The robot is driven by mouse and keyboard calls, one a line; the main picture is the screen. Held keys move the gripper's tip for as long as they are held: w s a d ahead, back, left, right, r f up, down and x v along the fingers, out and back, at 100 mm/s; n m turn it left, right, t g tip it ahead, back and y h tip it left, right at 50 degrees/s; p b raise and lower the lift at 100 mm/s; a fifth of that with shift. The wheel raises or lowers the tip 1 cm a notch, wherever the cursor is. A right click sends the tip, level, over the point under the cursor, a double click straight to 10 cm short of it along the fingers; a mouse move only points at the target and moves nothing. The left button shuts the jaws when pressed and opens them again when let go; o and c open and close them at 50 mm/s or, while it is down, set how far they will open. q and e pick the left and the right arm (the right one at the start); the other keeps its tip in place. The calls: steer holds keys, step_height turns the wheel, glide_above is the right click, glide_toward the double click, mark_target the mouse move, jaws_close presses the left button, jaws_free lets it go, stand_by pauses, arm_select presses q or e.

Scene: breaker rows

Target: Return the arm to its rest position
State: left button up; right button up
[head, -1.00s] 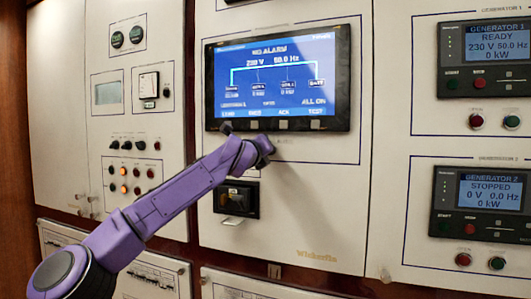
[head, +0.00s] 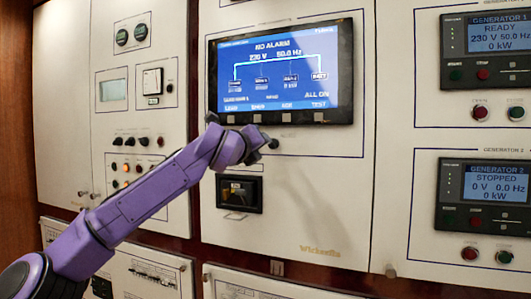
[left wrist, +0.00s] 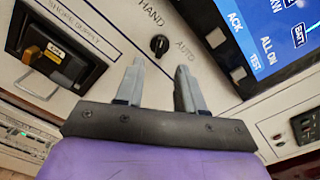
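My purple left arm reaches in from the lower left in the head view. Its gripper (head: 240,140) is in front of the panel, just under the blue screen. In the left wrist view the two grey fingers (left wrist: 158,88) are spread apart with nothing between them. A black HAND/AUTO selector knob (left wrist: 159,45) lies beyond the fingertips, apart from them. The same knob appears to show just right of the gripper in the head view (head: 272,143). Its exact pointer setting is hard to read. My right gripper is not in view.
The screen (head: 281,75) reads NO ALARM and ALL ON. A shore supply breaker (head: 238,193) sits below the gripper; it also shows in the left wrist view (left wrist: 55,55). Generator panels (head: 487,190) stand at the right. Meters and lamps (head: 128,168) are at the left.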

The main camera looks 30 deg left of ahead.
arm_select(q)
steer(key=v, duration=0.2)
steer(key=shift+s+d, duration=0.1)
steer(key=shift+s, duration=0.25)
